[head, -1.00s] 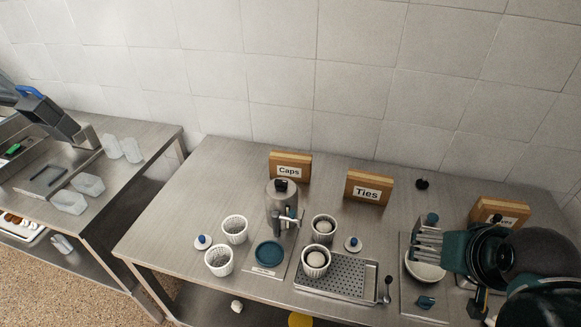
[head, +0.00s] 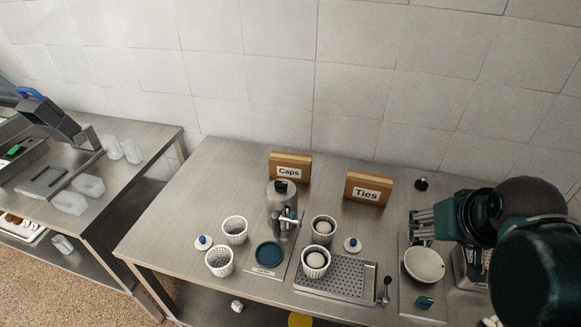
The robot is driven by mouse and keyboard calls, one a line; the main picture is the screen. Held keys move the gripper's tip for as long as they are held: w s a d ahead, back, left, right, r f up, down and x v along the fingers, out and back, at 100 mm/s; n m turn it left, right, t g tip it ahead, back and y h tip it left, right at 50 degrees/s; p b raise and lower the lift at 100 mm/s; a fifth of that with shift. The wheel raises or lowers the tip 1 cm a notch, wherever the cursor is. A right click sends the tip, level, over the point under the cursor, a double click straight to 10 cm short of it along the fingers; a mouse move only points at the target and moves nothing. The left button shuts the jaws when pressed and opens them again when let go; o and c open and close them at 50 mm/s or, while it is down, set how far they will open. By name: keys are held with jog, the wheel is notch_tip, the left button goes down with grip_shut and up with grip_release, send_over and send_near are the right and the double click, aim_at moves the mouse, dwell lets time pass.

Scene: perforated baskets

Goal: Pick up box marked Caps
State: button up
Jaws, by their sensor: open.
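The box marked Caps (head: 290,162) is a brown box with a white label. It stands upright at the back of the steel table, near the tiled wall, behind a grey metal dispenser (head: 281,205). A similar box marked Ties (head: 368,188) stands to its right. My gripper (head: 420,224) is at the right of the table, above and behind a white bowl, well to the right of both boxes. Its fingers point left, are open, and hold nothing that I can see. My arm hides the far right of the table.
Perforated white baskets (head: 235,229) stand around the dispenser and a blue disc (head: 269,254). A perforated drip tray (head: 338,279) lies in front. The white bowl (head: 424,264) is below my gripper. A small black knob (head: 421,184) sits at the back. The table's left part is bare.

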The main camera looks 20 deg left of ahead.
jog(key=w+a+r+n+g+p, duration=0.1)
jog(key=w+a+r+n, duration=0.1)
jog(key=w+a, duration=0.3)
jog(key=w+a+r+n+g+p, duration=0.1)
jog(key=w+a+r+n, duration=0.15)
jog(key=w, duration=0.45)
jog(key=n+g+p, duration=0.3)
jog(key=n+p, duration=0.2)
jog(key=n, duration=0.4)
send_near(290, 157)
jog(key=s+d+r, duration=0.2)
jog(key=d+r, duration=0.1)
jog(key=d, duration=0.9)
jog(key=w+a+f+n, duration=0.1)
jog(key=a+f, duration=0.2)
jog(key=w+a+f+n+g+p, duration=0.1)
jog(key=a+f, duration=0.2)
jog(key=a, duration=0.1)
jog(key=w+a+f+n, duration=0.1)
jog(key=a+f, duration=0.3)
jog(key=shift+a+f, duration=0.1)
jog(key=shift+w+a+f+n+g, duration=0.1)
jog(key=shift+a+f+n+g, duration=0.2)
jog(key=shift+a+f, duration=0.2)
jog(key=shift+f, duration=1.3)
